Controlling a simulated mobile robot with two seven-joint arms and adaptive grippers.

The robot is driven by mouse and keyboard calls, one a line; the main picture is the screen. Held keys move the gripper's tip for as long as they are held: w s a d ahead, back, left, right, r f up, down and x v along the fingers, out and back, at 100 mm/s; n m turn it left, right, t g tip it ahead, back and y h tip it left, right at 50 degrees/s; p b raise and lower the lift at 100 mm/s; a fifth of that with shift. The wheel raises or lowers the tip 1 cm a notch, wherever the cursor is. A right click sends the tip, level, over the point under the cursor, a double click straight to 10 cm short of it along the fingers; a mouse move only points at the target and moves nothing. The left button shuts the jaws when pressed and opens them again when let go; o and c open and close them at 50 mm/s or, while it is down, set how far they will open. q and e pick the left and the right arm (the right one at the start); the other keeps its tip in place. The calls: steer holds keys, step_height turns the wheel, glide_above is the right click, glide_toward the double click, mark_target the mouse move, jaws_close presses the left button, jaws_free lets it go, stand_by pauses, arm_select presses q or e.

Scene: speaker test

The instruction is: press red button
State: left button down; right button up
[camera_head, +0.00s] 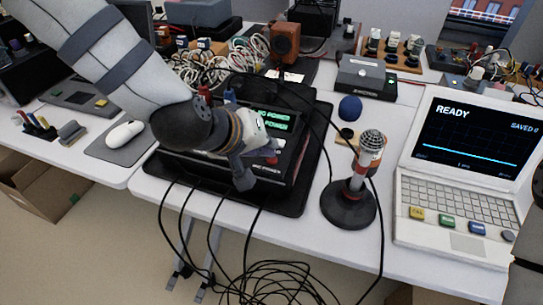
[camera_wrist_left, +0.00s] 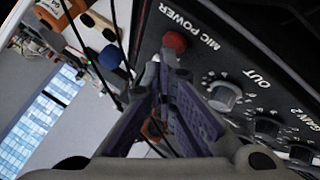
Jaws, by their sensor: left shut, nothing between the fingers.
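The red button (camera_wrist_left: 175,42) shows in the left wrist view on a dark panel, beside the words "MIC POWER". It also shows as a small red spot in the head view (camera_head: 272,160), on the front of the black device (camera_head: 275,182) with green lit displays. My left gripper (camera_head: 245,182) is over the front of this device and partly hides it. In the left wrist view its fingers (camera_wrist_left: 160,75) are shut and empty, with the tips just short of the button in the picture. Whether they touch it I cannot tell. My right gripper is not clearly in view.
A microphone on a round stand (camera_head: 350,203) stands right of the device. A laptop (camera_head: 450,215) reading "READY" is farther right. A blue foam ball (camera_head: 350,108) lies behind the microphone. Black cables hang over the table's front edge. Knobs (camera_wrist_left: 223,95) sit near the button.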

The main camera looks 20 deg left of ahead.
arm_select(q)
steer(key=shift+r, duration=0.8)
steer(key=shift+f, duration=0.2)
step_height(320, 180, up, 3)
steer(key=shift+r+p, duration=0.1)
steer(key=shift+p, duration=0.65)
steer(key=shift+r, duration=0.2)
step_height(320, 180, up, 2)
steer(key=shift+r, duration=0.2)
arm_select(e)
steer(key=shift+w+r+t, duration=0.5)
steer(key=shift+w+r, duration=0.5)
steer(key=shift+w, duration=0.1)
